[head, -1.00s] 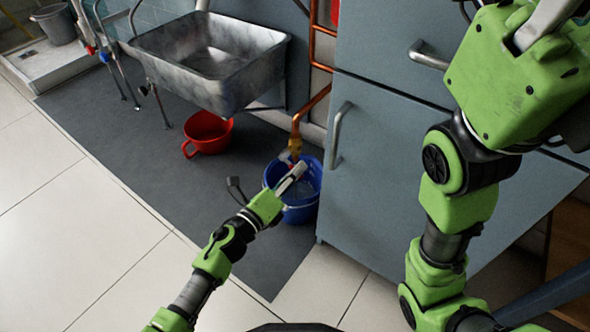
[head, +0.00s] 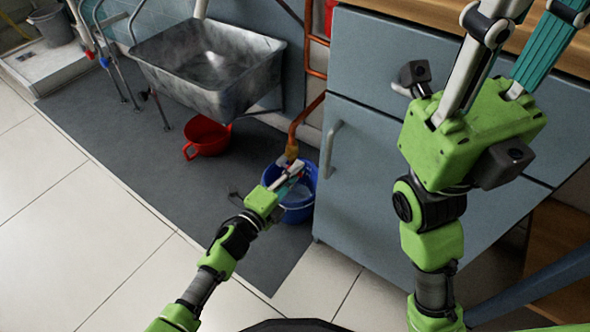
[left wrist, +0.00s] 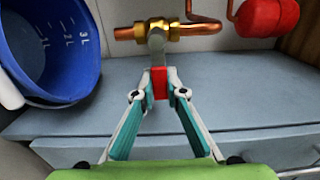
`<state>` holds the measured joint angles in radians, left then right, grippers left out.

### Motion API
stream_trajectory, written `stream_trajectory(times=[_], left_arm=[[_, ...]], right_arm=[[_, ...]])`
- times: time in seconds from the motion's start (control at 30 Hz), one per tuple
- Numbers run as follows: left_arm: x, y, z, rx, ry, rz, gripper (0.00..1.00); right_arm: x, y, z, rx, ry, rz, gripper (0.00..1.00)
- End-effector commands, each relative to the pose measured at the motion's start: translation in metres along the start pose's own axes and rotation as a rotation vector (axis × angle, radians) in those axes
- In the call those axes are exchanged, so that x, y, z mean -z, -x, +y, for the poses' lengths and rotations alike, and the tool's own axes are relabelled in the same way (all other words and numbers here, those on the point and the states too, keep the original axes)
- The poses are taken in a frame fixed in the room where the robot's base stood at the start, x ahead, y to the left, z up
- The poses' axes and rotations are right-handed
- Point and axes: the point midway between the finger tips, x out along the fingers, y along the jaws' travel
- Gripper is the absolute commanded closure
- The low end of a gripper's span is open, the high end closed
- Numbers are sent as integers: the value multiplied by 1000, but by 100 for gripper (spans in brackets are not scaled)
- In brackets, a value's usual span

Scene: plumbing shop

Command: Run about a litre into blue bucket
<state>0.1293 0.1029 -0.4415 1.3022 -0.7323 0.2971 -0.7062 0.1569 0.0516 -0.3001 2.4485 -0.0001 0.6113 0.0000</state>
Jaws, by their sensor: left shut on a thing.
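The blue bucket (head: 298,214) stands on the grey mat beneath a brass tap (head: 291,152) on a copper pipe. The left wrist view shows the bucket (left wrist: 82,62) at left, with litre marks inside and a pale area deeper in; I cannot tell whether that is water. My left gripper (head: 296,168) is at the tap, above the bucket. In the left wrist view its fingertips (left wrist: 160,82) are shut on the tap's red handle (left wrist: 160,76). No stream is clearly visible. My right gripper (head: 530,45) is raised before the cabinet, fingers apart, tips partly out of frame.
A red pot (head: 207,136) stands on the mat (head: 150,160) under a metal sink (head: 208,70). Grey-blue cabinets (head: 375,160) are right of the bucket. A grey bucket (head: 50,28) stands at the far left. The pale tiled floor in front is clear.

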Motion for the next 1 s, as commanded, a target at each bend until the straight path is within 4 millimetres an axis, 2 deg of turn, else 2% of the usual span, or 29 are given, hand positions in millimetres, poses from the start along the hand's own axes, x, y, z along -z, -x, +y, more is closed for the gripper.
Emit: stream_trajectory(times=[0.4, 0.43, 0.5, 0.83, 1.0], left_arm=[[-1, 0, 0, 1, 17, -1, 100], [-1, 0, 0, 1, 17, -1, 83], [-1, 0, 0, 1, 16, -1, 70], [0, 1, 0, 0, 12, -1, 70], [-1, 18, 1, -1, 11, -1, 70]], right_arm=[[-1, 1, 0, -1, -1, -4, 70], [-1, 1, 0, -1, -1, -4, 70], [-1, 1, 0, -1, -1, -4, 70], [-1, 0, 0, 0, 0, -3, 70], [-1, 0, 0, 0, 0, -3, 70]])
